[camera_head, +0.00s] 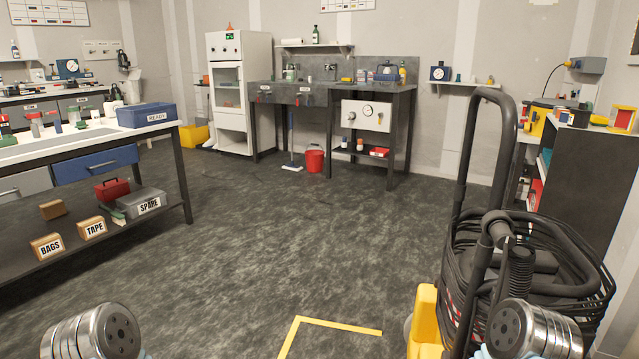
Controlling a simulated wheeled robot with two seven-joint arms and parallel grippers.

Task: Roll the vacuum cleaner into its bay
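The vacuum cleaner (425,318) stands at the lower right, close in front of me. It shows a yellow body part, a tall black push handle (467,150) and a coiled black hose (570,265). Its lower part is cut off by the frame's bottom edge. A yellow tape corner (335,325) is marked on the floor just left of it, apparently part of the bay outline; the rest of the outline is out of frame. Silver links of both my arms show at the bottom edge, the right one overlapping the vacuum. Neither gripper's fingers show.
A dark shelf unit (580,175) stands behind the vacuum on the right. A workbench (185,170) with a lower shelf of boxes is on the left. A red bucket (314,160) stands by the back bench. The grey floor (290,240) between is clear.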

